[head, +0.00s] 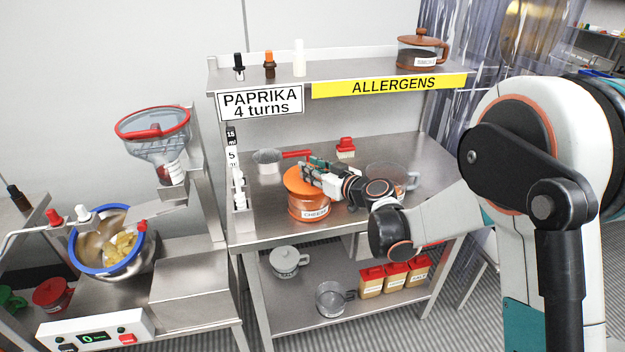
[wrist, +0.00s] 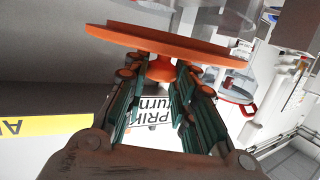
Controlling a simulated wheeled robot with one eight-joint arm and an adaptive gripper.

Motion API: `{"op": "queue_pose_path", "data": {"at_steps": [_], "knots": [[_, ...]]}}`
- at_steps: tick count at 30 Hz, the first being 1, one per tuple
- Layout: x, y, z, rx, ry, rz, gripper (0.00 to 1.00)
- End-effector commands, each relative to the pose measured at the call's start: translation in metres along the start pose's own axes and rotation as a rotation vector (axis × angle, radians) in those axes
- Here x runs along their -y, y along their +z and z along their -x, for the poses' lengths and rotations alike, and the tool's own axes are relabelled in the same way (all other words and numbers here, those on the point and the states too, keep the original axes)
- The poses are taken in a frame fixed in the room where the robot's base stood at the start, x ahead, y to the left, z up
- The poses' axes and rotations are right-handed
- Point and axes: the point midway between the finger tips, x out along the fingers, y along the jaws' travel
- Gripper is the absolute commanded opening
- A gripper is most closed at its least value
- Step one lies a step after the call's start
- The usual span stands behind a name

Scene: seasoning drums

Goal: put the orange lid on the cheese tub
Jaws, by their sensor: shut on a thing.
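The orange lid (head: 296,183) is over the mouth of the cheese tub (head: 309,208), an orange-brown tub with a CHEESE label on the middle shelf. The lid seems slightly tilted, and I cannot tell whether it touches the rim. In the wrist view the underside-to-edge of the orange lid (wrist: 170,43) spans the top of the picture. My gripper (wrist: 160,71) is shut on the lid's round knob. In the head view my gripper (head: 314,174) reaches the lid from the right and hides part of it. The tub is not visible in the wrist view.
A clear vessel (head: 402,178) is right of the tub, partly behind my arm. The upper shelf (head: 340,82) overhangs the back.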

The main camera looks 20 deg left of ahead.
Motion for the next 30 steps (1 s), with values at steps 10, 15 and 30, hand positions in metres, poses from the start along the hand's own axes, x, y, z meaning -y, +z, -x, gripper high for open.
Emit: {"op": "queue_pose_path", "data": {"at_steps": [10, 15, 30], "knots": [[0.0, 0.023, -0.005, 0.0, 0.0, 0.0, 0.01], [0.0, 0.026, -0.005, 0.0, 0.0, 0.0, 0.01], [0.0, 0.022, -0.005, 0.0, 0.0, 0.0, 0.45]]}}
